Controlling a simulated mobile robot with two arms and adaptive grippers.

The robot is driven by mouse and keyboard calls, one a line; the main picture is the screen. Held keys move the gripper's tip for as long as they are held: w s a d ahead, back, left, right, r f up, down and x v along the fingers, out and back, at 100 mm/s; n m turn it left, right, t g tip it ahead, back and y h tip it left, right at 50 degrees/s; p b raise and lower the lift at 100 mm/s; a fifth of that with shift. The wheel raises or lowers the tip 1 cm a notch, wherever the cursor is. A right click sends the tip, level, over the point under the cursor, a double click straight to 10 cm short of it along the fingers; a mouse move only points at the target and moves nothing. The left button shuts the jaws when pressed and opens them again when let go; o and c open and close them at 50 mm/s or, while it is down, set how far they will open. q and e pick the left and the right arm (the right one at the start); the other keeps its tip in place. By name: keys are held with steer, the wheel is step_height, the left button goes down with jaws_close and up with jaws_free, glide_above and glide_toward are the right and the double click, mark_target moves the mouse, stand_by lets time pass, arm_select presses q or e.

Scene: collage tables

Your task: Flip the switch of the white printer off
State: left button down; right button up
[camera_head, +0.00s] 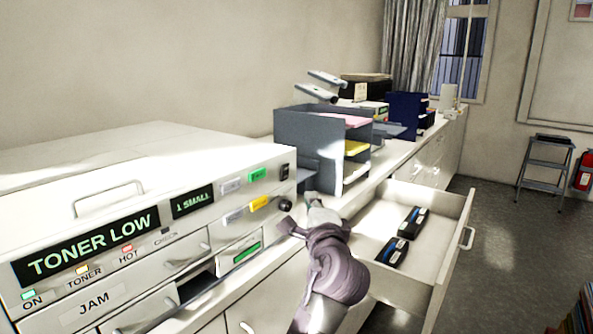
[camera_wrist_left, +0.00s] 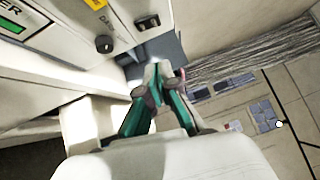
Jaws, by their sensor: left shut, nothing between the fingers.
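The white printer (camera_head: 140,190) fills the left of the head view, with a "TONER LOW" display on its front. A small black rocker switch (camera_head: 285,172) sits at the right end of its front, above a round black knob (camera_head: 285,204). The switch also shows in the left wrist view (camera_wrist_left: 147,22), beside the knob (camera_wrist_left: 104,44). I cannot tell which way it is tipped. My left gripper (camera_head: 303,213) is shut and empty, just right of and below the knob. Its closed tips (camera_wrist_left: 157,76) point toward the switch side, apart from it. My right gripper is not in view.
An open drawer (camera_head: 455,230) holding two black cartridges (camera_head: 403,238) juts out right of my left arm. A grey paper organizer (camera_head: 295,140) stands on the counter beyond the printer. A step stool (camera_head: 545,165) and a fire extinguisher (camera_head: 584,172) are at the far right.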

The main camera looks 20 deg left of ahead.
arm_select(q)
steer(key=p, duration=0.2)
glide_toward(289, 167)
steer(key=w+d, duration=0.1)
steer(key=w, duration=0.3)
steer(key=a, duration=0.1)
steer(key=w+a+p, duration=0.1)
steer(key=a+p, duration=0.1)
steer(key=shift+w+a+r, duration=0.3)
steer(key=shift+a+r, duration=0.05)
steer(key=shift+r, duration=0.05)
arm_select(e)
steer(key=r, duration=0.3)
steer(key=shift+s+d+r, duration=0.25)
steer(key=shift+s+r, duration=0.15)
arm_select(q)
steer(key=shift+d, duration=0.1)
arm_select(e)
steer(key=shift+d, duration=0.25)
